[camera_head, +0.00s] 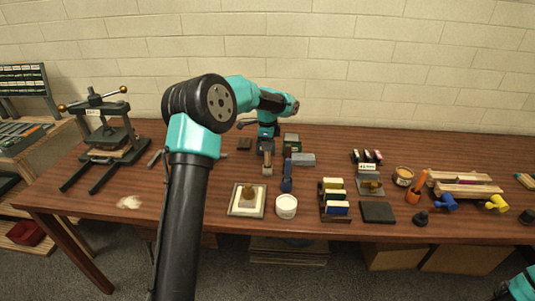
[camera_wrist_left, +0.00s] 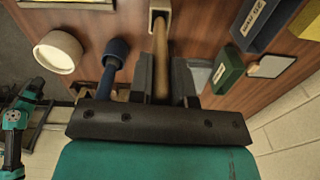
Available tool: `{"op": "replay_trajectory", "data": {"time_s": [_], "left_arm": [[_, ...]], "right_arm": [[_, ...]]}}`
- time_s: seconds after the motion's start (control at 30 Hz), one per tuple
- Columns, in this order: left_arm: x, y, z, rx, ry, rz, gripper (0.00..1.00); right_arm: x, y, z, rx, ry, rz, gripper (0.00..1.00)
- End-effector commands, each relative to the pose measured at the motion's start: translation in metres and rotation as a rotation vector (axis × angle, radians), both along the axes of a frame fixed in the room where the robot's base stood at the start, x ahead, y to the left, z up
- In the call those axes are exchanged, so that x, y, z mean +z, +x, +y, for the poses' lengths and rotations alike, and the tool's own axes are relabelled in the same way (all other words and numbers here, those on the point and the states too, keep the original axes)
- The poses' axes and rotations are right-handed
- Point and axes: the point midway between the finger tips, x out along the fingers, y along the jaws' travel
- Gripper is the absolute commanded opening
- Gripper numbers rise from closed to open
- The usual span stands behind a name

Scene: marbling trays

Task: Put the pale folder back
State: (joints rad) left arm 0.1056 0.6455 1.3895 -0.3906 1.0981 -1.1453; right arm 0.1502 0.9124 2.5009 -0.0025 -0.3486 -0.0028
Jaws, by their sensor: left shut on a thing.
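My left gripper (camera_head: 267,149) is over the back middle of the table. Its dark fingers are shut on a tan rod-like tool (camera_wrist_left: 161,62), which runs between them in the left wrist view. A pale U-shaped piece (camera_wrist_left: 160,12) is at the tool's far end; I cannot tell if it belongs to the tool or is a rest around it. The tool's pale end also shows just below the gripper in the head view (camera_head: 267,169). No other pale folder is clear, and I cannot tell for sure that this is it. My right gripper is out of view.
A blue-handled tool (camera_head: 287,177) and a white jar (camera_head: 286,206) stand close by. A shallow tray (camera_head: 235,211) lies in front. A rack (camera_head: 324,213) of coloured pieces is to the right. A grey box (camera_head: 303,159) and a green box (camera_wrist_left: 227,70) are beside the gripper.

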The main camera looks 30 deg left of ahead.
Motion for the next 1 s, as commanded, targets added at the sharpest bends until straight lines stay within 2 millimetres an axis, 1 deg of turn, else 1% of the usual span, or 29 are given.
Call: {"op": "replay_trajectory", "data": {"time_s": [0.27, 0.37, 0.5, 0.6, 1.0], "left_arm": [[-0.002, 0.000, 0.000, 0.000, 0.001, 0.001, 0.00], [-0.011, -0.001, 0.000, -0.001, 0.000, 0.004, 0.00], [-0.030, 0.000, 0.000, -0.002, 0.001, 0.004, 0.00], [-0.037, 0.000, 0.000, -0.001, 0.001, 0.001, 0.00], [-0.041, 0.000, 0.000, 0.000, 0.001, 0.001, 0.00]], "right_arm": [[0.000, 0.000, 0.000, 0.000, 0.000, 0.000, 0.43], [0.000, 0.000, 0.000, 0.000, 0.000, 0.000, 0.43], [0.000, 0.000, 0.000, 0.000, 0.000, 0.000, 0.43], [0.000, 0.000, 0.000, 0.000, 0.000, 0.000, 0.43], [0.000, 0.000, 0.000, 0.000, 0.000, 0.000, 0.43]]}}
